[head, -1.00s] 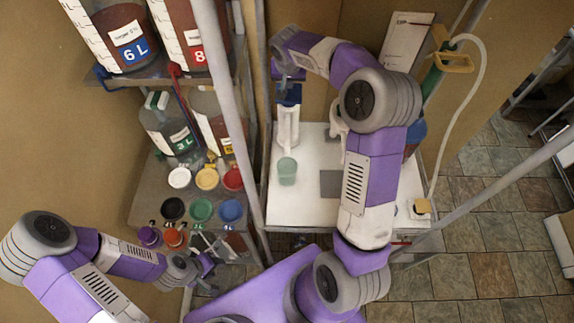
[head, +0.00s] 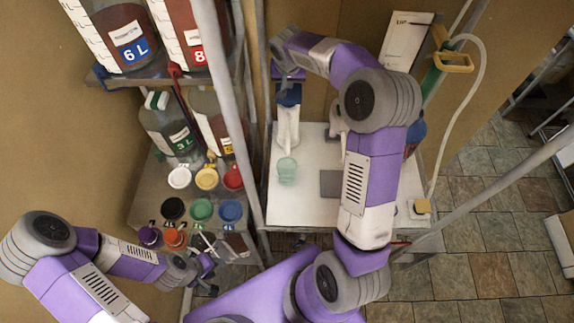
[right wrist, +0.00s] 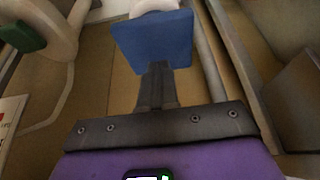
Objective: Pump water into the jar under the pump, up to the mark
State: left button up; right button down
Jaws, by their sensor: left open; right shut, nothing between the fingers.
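The pump (head: 288,128) is a white upright body with a blue top, on the white bench top. Its blue top plate (right wrist: 152,42) fills the upper middle of the right wrist view. The jar (head: 287,171), small and pale green, stands below the pump's front in the head view. Its mark and water level are too small to make out. My right gripper (head: 289,77) is shut and empty, just above the pump's blue top. In the right wrist view its fingers (right wrist: 156,75) reach the plate's lower edge; contact is unclear. My left gripper (head: 206,269) is open and empty at lower left.
A shelf (head: 140,200) on the left holds several colored lids and large jugs such as the green-labelled jug (head: 172,128). A grey post (head: 230,120) stands between shelf and bench. A hose with a yellow clamp (head: 453,62) hangs at right. My right arm crosses above the bench.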

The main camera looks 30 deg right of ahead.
aim_at(289, 93)
jog(key=shift+f, duration=0.15)
jog(key=shift+s+f+b, duration=0.1)
jog(key=shift+f+b, duration=1.9)
jog(key=shift+f, duration=0.1)
jog(key=shift+r, duration=0.15)
jog(key=shift+r+p, duration=1.4)
jog(key=shift+r, duration=0.75)
notch_tip(289, 93, up, 5)
jog(key=p, duration=0.3)
jog(key=shift+p, duration=0.3)
